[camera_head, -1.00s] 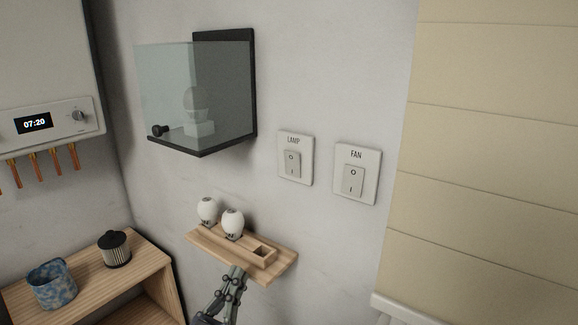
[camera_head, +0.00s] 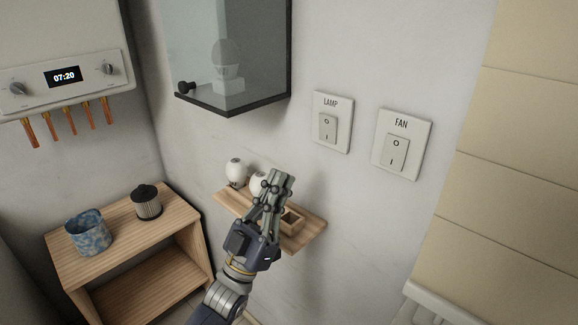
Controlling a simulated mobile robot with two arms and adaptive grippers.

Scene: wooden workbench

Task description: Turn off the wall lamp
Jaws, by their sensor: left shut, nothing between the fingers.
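The lamp switch (camera_head: 327,127) is a pale rocker on a white wall plate labelled LAMP (camera_head: 332,108). Its rocker carries an O at the top and an I at the bottom. A glass-fronted wall box (camera_head: 235,55) with a dark frame hangs to its left, with a pale bulb-like shape (camera_head: 227,68) inside. My left gripper (camera_head: 279,180) is shut and empty, raised in front of the small wall shelf, below and left of the lamp switch and apart from it. My right gripper is not in view.
A similar switch labelled FAN (camera_head: 396,152) sits just right of the lamp switch. The wooden wall shelf (camera_head: 311,232) holds two white bulb-like objects, partly hidden by my gripper. A wooden cabinet (camera_head: 76,262) stands lower left, with a blue pot (camera_head: 90,236) and a ribbed canister (camera_head: 147,203).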

